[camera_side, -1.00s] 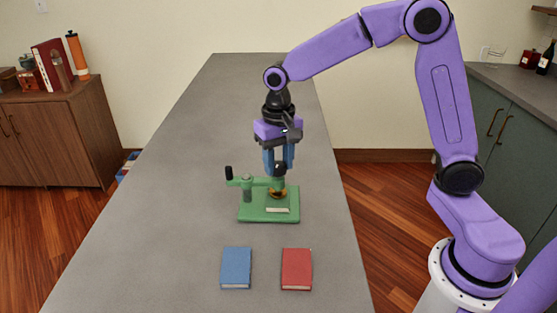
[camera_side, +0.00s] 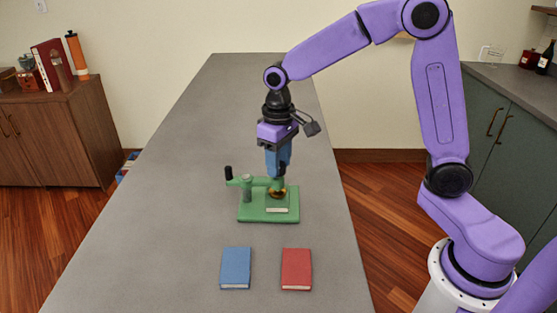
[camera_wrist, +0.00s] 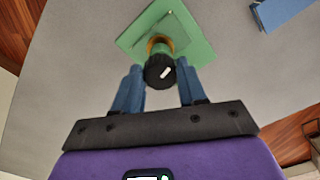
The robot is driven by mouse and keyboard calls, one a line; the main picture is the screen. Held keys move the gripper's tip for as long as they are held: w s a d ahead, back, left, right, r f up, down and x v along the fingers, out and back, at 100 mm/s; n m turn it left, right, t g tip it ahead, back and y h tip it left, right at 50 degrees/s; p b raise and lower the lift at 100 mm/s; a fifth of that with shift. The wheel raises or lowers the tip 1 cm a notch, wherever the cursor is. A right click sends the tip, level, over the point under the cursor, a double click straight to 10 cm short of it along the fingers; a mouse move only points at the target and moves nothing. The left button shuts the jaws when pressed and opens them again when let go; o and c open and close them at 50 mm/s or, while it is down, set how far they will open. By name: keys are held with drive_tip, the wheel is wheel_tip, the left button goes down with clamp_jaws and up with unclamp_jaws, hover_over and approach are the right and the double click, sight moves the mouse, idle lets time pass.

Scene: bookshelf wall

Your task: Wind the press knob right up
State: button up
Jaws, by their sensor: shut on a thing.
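The green press (camera_side: 285,212) stands on the grey counter in the side view, with a black-tipped handle (camera_side: 229,173) on its left and a brass part (camera_side: 276,193) under its arm. My gripper (camera_side: 277,174) points straight down over the press. In the side view the fingers mostly hide the knob.
A blue book (camera_side: 236,268) and a red book (camera_side: 296,269) lie in front of the press, apart from it. The counter (camera_side: 160,230) is clear to the left and behind. A wooden cabinet (camera_side: 65,135) stands at far left.

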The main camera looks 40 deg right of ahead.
drive_tip(key=n, duration=0.7)
drive_tip(key=shift+w, duration=0.1)
drive_tip(key=n, duration=0.7)
drive_tip(key=shift+w+r, duration=0.1)
idle(0.3)
drive_tip(key=o, duration=1.1)
drive_tip(key=shift+d, duration=0.1)
wheel_tip(320, 180, up, 17)
drive_tip(key=shift+r, duration=0.15)
